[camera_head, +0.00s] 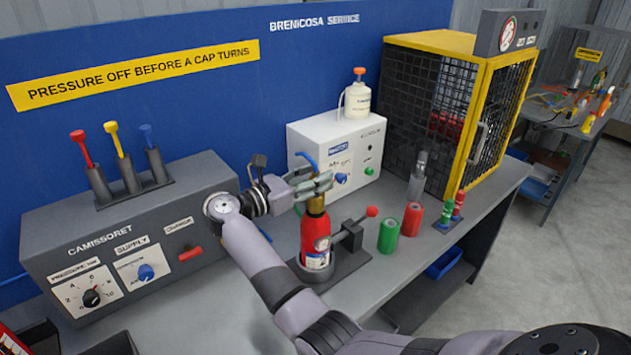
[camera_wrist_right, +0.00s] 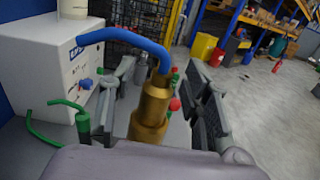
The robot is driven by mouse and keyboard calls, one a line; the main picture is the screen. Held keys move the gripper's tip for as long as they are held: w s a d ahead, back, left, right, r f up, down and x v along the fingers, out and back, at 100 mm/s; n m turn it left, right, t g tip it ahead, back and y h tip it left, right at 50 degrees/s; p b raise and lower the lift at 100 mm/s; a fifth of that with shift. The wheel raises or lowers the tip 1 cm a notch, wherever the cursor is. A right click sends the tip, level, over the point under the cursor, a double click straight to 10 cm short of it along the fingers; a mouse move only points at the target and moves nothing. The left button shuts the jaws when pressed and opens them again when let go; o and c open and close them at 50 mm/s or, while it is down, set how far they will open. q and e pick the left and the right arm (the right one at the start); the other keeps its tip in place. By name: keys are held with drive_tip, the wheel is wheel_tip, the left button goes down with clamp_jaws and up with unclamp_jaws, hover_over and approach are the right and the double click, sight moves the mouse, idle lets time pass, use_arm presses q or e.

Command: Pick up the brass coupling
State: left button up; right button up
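The brass coupling (camera_wrist_right: 152,108) is at the end of a curved blue hose (camera_wrist_right: 125,40) in the right wrist view. It is upright between the two fingers of my right gripper (camera_wrist_right: 160,100), which are apart with a gap on each side. In the head view my right gripper (camera_head: 318,184) is at the top of a red extinguisher (camera_head: 315,235). A brass part (camera_head: 316,205) shows just below the fingers; whether it is the coupling or the extinguisher's valve I cannot tell. My left gripper is not in view.
The extinguisher stands in a dark clamp holder (camera_head: 350,258) on the grey bench. A white box (camera_head: 340,155) is behind, a grey control panel (camera_head: 130,250) at left. Green (camera_head: 388,236) and red (camera_head: 412,219) cylinders stand at right, before a yellow-framed mesh cage (camera_head: 430,115).

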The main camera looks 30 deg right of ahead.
drive_tip(key=shift+c, duration=0.7)
drive_tip(key=shift+d+f, duration=0.1)
drive_tip(key=shift+d, duration=0.05)
drive_tip(key=shift+c, duration=0.6)
drive_tip(key=shift+d, duration=0.1)
drive_tip(key=shift+c, duration=0.7)
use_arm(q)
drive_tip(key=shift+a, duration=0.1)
use_arm(e)
clamp_jaws()
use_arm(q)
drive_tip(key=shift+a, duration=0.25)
